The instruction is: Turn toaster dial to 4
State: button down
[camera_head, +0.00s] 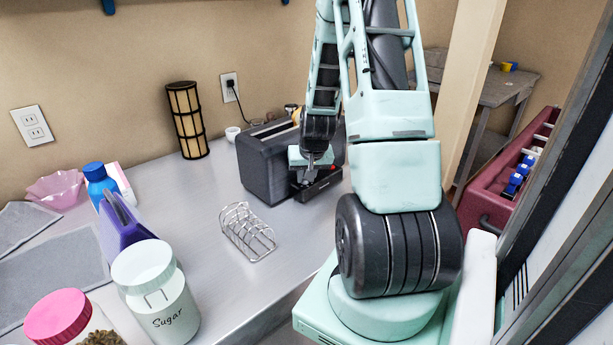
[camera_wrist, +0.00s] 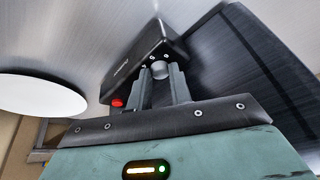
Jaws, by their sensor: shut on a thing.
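The dark grey toaster (camera_head: 263,170) stands on the counter near the wall, with my arm partly in front of it. My gripper (camera_head: 305,184) is at the toaster's front control panel (camera_head: 324,182). In the wrist view, my gripper (camera_wrist: 162,76) has its two fingers shut on the round grey dial (camera_wrist: 159,69), which sits between the fingertips. The dark panel (camera_wrist: 135,69) with lettering is behind it, and a red button (camera_wrist: 117,103) is at its lower left. The dial's numbers and pointer are not readable.
A wire toast rack (camera_head: 247,232) stands in front of the toaster. A sugar jar (camera_head: 155,295), a pink-lidded jar (camera_head: 58,315), a purple object (camera_head: 125,220) and a blue bottle (camera_head: 100,185) are at left. A lamp (camera_head: 187,120) stands by the wall.

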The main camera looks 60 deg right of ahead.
jog(key=c, duration=1.3)
grip_release()
jog(key=shift+r, duration=0.1)
jog(key=b+v, duration=0.1)
jog(key=v, duration=1.6)
jog(key=shift+r, duration=0.15)
